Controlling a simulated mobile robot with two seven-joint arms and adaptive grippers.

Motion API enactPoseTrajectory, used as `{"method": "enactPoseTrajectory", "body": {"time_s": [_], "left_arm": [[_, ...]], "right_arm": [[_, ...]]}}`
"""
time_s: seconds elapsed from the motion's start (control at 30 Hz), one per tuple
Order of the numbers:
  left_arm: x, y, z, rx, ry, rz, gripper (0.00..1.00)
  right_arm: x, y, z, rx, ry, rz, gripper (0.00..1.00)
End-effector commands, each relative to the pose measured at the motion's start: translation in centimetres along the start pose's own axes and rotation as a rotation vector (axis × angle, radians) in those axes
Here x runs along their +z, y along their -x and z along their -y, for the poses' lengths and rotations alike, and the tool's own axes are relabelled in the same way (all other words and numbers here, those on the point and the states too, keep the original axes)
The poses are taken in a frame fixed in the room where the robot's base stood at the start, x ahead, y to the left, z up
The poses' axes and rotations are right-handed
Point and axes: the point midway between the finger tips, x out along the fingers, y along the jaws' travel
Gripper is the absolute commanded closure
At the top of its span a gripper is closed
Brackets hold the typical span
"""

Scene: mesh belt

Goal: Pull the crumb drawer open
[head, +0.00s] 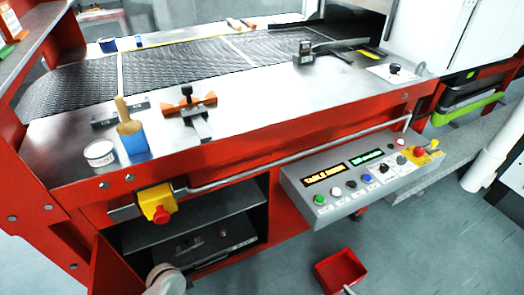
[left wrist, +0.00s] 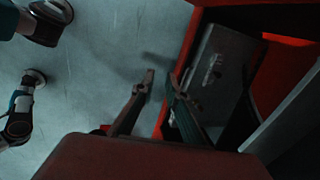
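A dark grey metal box front (head: 222,240) sits inside the open lower bay of the red machine, below a shelf. It may be the crumb drawer, but I cannot tell for certain. In the left wrist view a grey metal panel (left wrist: 212,80) with a small light fitting on it lies inside a red frame. My left gripper (left wrist: 162,75) is open and empty, its fingers beside the red frame's edge and left of the panel. In the head view only a pale part of my left arm shows at the bottom edge; the gripper is hidden. My right gripper is not in view.
A red panel (head: 122,268) stands out at the left of the bay. A yellow block with a red button (head: 157,205) hangs above it. A control box (head: 360,175) juts out at right.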

Motion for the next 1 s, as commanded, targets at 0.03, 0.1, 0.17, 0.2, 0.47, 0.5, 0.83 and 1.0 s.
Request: {"method": "enactPoseTrajectory", "body": {"time_s": [0.03, 0.1, 0.17, 0.2, 0.47, 0.5, 0.83, 1.0], "left_arm": [[0.5, 0.8, 0.1, -0.02, 0.017, 0.0, 0.86], [1.3, 2.1, 0.2, -0.048, 0.04, 0.003, 0.86], [2.0, 3.3, 0.3, -0.073, 0.061, 0.005, 0.86], [2.5, 4.2, 0.4, -0.092, 0.077, 0.007, 0.86], [7.1, 12.9, 1.2, -0.25, 0.219, 0.014, 0.86], [7.7, 14.2, 1.3, -0.271, 0.239, 0.014, 0.86], [11.2, 21.6, 1.9, -0.39, 0.35, 0.01, 0.86], [12.6, 24.8, 2.1, -0.435, 0.394, 0.007, 0.86]], "right_arm": [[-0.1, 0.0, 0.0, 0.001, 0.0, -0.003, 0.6], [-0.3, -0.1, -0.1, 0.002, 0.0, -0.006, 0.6], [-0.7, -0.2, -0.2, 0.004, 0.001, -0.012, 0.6], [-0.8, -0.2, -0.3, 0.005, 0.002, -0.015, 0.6], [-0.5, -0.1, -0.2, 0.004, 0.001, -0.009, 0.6], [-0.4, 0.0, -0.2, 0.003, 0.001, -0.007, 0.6], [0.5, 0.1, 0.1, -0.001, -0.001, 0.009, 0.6], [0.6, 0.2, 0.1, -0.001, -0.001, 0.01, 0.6]]}}
